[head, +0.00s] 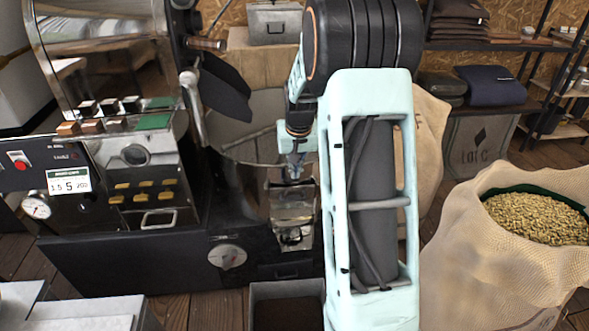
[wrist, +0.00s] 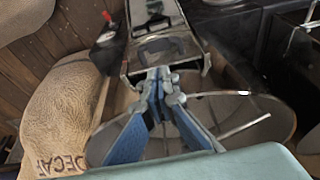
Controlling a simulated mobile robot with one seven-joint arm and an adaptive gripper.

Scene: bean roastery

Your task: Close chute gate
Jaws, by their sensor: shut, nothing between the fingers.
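The metal chute (head: 292,212) stands on the front of the dark roaster base, below the round cooling pan (head: 245,128). In the wrist view the chute (wrist: 160,45) lies straight beyond my fingers, with a dark slot across its face. I cannot tell the gate apart from the chute body, nor how far open it is. My gripper (head: 294,172) is at the chute's top in the head view. In the wrist view my gripper (wrist: 161,82) has its blue fingers together and empty, tips at the chute's near edge. I cannot tell whether they touch it.
The roaster panel (head: 145,170) with buttons and a gauge is on the left. An open-topped dark bin (head: 262,291) sits below the chute. A sack of beans (head: 480,245) stands at the right. A sack marked DECAF (wrist: 72,115) is at left in the wrist view.

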